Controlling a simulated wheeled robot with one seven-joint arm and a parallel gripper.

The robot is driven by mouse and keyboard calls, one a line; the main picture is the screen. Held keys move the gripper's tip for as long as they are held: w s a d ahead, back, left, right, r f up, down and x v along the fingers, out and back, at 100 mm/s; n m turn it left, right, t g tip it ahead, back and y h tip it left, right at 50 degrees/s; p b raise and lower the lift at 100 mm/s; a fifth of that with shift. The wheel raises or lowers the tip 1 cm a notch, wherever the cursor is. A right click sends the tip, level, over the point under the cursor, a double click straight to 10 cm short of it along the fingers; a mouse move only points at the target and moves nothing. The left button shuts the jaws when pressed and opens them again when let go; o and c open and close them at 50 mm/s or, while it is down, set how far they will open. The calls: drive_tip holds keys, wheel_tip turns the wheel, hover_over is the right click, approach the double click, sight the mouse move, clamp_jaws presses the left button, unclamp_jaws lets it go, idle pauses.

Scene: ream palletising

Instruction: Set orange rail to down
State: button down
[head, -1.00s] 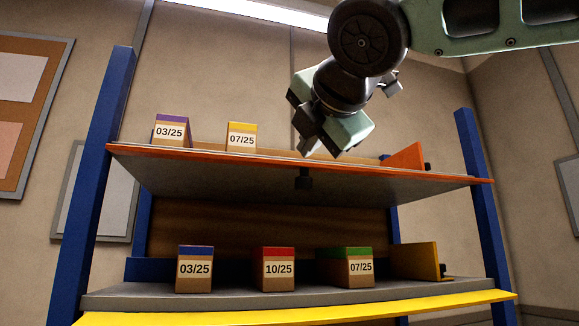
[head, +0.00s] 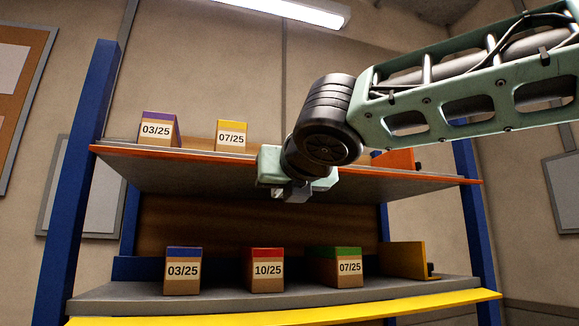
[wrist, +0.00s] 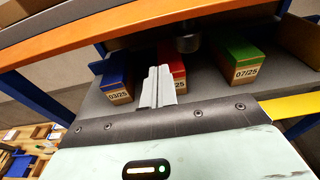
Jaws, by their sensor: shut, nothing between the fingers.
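The orange rail (head: 210,163) runs as a thin strip along the front edge of the upper shelf. In the wrist view the orange rail (wrist: 130,40) crosses the upper part as a wide slanted band. My gripper (head: 298,196) is in front of the upper shelf near its middle, with the fingers low at the shelf's underside, and it hides part of the rail. In the wrist view my gripper (wrist: 160,85) has its pale fingers together and empty. A dark round knob (wrist: 187,42) shows just beyond the fingertips. I cannot tell whether the fingers touch anything.
The upper shelf holds a purple-topped box (head: 158,130) and a yellow-topped box (head: 231,136). The lower shelf holds blue-topped (head: 183,270), red-topped (head: 264,270) and green-topped (head: 337,267) boxes. A yellow rail (head: 290,309) fronts the lower shelf. Blue posts (head: 88,170) flank the rack.

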drive_tip(key=r+p, duration=0.1)
drive_tip(key=r, duration=0.1)
drive_tip(key=w+r+p, duration=0.1)
drive_tip(key=p, duration=0.1)
drive_tip(key=shift+w+a+r, duration=0.2)
drive_tip(key=shift+r, duration=0.15)
